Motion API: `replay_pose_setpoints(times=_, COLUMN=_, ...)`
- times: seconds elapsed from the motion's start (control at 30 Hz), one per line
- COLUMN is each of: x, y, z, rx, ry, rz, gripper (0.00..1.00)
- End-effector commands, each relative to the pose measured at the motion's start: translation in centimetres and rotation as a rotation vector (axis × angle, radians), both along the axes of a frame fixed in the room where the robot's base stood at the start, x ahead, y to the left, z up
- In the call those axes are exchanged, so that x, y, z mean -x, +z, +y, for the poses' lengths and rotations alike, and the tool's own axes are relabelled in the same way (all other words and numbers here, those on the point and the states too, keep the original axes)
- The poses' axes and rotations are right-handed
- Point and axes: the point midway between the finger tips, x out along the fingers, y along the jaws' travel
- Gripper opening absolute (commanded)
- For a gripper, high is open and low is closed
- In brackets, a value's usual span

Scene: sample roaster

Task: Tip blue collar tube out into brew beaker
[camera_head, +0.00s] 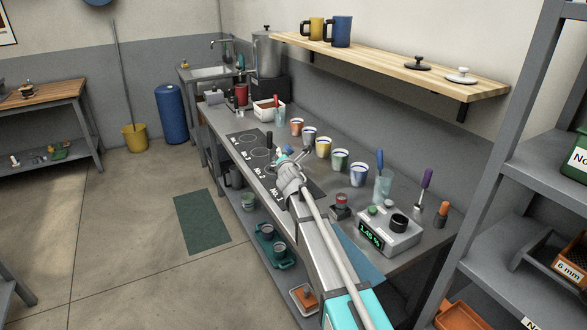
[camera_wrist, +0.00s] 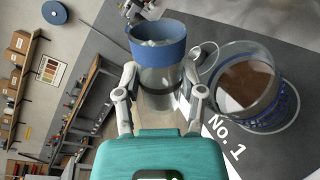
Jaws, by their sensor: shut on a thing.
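My gripper (camera_wrist: 160,82) is shut on the blue collar tube (camera_wrist: 160,76), a clear tube with a wide blue band at its mouth. Pale, unclear contents show inside the mouth. The room looks turned in the wrist view, so the tube seems tilted; its exact angle is unclear. A clear beaker (camera_wrist: 243,76) with brown contents and blue markings, likely the brew beaker, stands beside the tube on the right, by the label No. 1. Tube and beaker look apart. In the head view my gripper (camera_head: 281,160) is over the bench's numbered spots; the beaker is not clearly seen there.
A row of coloured cups (camera_head: 322,147) stands along the back of the bench. A scale (camera_head: 388,230) reading 1.46 and a clear beaker with a blue-handled tool (camera_head: 382,188) are at the right. A wooden shelf (camera_head: 390,66) hangs above.

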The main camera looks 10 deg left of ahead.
Motion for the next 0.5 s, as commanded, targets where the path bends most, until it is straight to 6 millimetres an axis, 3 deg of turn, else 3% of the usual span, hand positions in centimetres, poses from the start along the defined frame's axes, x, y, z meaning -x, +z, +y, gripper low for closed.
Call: replay_pose_setpoints(times=0.5, x=0.01, y=-0.40, z=0.03, rx=-0.067, ry=0.000, rz=0.023, gripper=0.02)
